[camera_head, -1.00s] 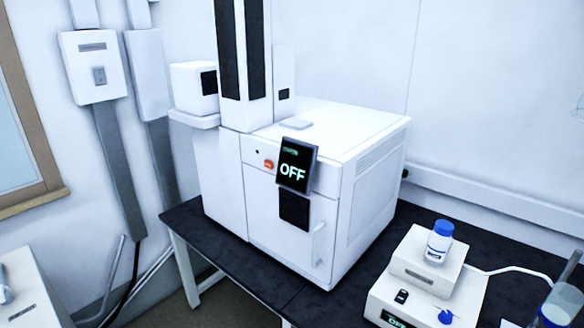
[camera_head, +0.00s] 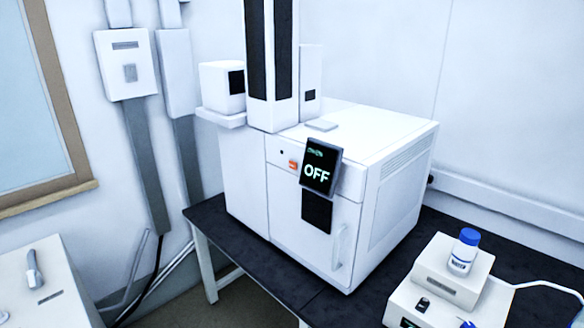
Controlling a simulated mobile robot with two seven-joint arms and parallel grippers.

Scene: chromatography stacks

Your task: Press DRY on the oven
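A white boxy instrument (camera_head: 390,205) stands on a dark-topped bench, and it appears to be the oven. A tilted black display (camera_head: 321,168) on its front reads OFF in large pale letters, with a small green line above that is too small to read. An orange-red button (camera_head: 293,165) and a small dark dot are on the front panel left of the display. No button marked DRY can be read. A dark square panel (camera_head: 316,213) and a door handle (camera_head: 341,247) are below. Neither of my grippers is in view.
The dark bench top (camera_head: 275,275) has a clear strip before the instrument. At right is a white stepped device (camera_head: 452,275) with a blue-capped bottle (camera_head: 463,252) on it. A white unit (camera_head: 45,290) stands at lower left, with floor between.

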